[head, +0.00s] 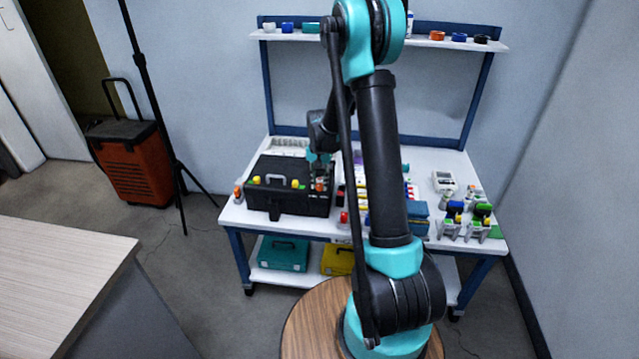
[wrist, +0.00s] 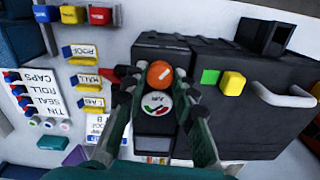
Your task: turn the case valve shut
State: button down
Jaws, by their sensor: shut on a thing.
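The black case (wrist: 225,55) fills the right half of the wrist view. In the head view the case (head: 289,204) stands on the left of the workbench. The orange round valve knob (wrist: 160,73) is on a block at the case's end, beside a round gauge marked AIR (wrist: 157,105). My gripper (wrist: 156,80) is shut on the knob, one finger on each side. In the head view my gripper (head: 319,172) reaches down at the case's right end, and the orange knob (head: 320,187) shows just below it. The knob's turn position cannot be read.
The case has a yellow knob (wrist: 233,84), a green square (wrist: 209,76) and a pale handle (wrist: 287,97). Labelled cards and coloured blocks (wrist: 83,52) lie close beside it. A wooden round stool (head: 312,318) and a tripod (head: 152,90) stand nearby.

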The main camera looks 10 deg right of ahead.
aim_at(320, 185)
jog(key=shift+m, duration=1.4)
jog(key=c, duration=1.2)
grip_release()
notch_tip(320, 185, up, 12)
jog(key=shift+s, duration=0.1)
